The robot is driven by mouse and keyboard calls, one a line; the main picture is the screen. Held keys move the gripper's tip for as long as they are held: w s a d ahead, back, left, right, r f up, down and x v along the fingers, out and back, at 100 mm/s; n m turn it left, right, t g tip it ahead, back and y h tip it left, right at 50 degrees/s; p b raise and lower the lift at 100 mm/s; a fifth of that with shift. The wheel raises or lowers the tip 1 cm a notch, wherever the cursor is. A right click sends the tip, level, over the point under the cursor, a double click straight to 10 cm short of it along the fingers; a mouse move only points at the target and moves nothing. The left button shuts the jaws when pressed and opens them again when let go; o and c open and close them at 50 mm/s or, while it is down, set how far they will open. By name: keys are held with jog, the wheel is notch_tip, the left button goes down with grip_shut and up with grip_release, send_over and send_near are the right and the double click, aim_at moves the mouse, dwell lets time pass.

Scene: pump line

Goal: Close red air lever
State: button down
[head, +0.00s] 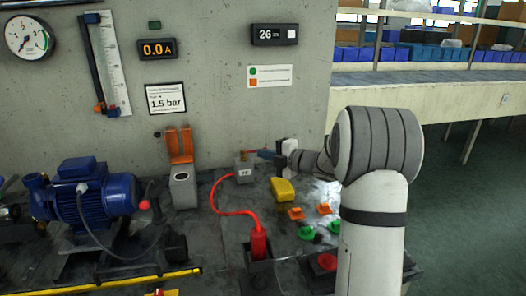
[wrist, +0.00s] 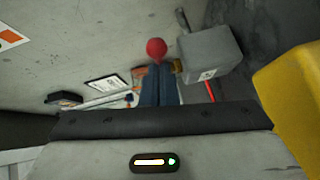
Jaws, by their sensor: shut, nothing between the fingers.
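A small grey block (head: 244,172) with a white label stands on the bench by the wall. A thin red lever (head: 250,152) shows at its top, reaching right towards my gripper. My gripper (head: 264,154) comes in from the right, its blue fingers shut and empty, level with the top of the block. In the wrist view the fingers (wrist: 154,76) point at a red ball knob (wrist: 156,48), close past the tips. The grey block (wrist: 212,52) is to their right. I cannot tell whether the fingers touch the knob or lever.
A yellow part (head: 283,190) lies just below my gripper, with orange and green pieces farther front. A red hose (head: 220,199) runs from the block to a red plug (head: 259,243). An orange-lidded box (head: 184,187) and blue motor (head: 95,192) stand left. The wall is close behind.

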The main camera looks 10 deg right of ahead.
jog(key=shift+w+d+r, duration=0.1)
jog(key=shift+w+d, duration=0.05)
jog(key=shift+w, duration=0.1)
dwell(0.5)
